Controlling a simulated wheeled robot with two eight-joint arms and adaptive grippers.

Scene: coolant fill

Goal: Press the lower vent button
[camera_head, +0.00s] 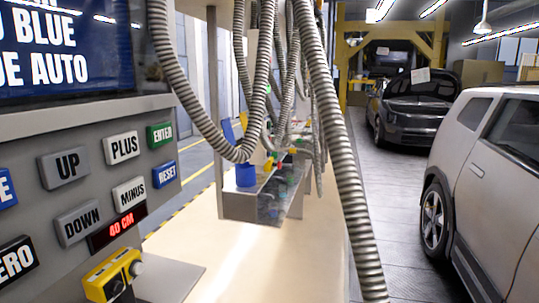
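A grey control panel (30,140) fills the left side. It carries the grey buttons UP (64,167), DOWN (78,223), PLUS (122,147) and MINUS (129,193). At its right are a green ENTER button (160,135) and a blue RESET button (165,173). A black button (14,262), cut off by the left edge, reads "ERO". A red display (117,227) reads "40 CM". No button in view is labelled vent. Neither of my grippers is in view.
A yellow device (110,273) sits below the panel. Corrugated hoses (335,140) hang across the middle, before a rack (254,205) with coloured fittings. A pale surface (240,265) lies below, mostly clear. A silver car (490,185) and a dark car (412,105) stand right.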

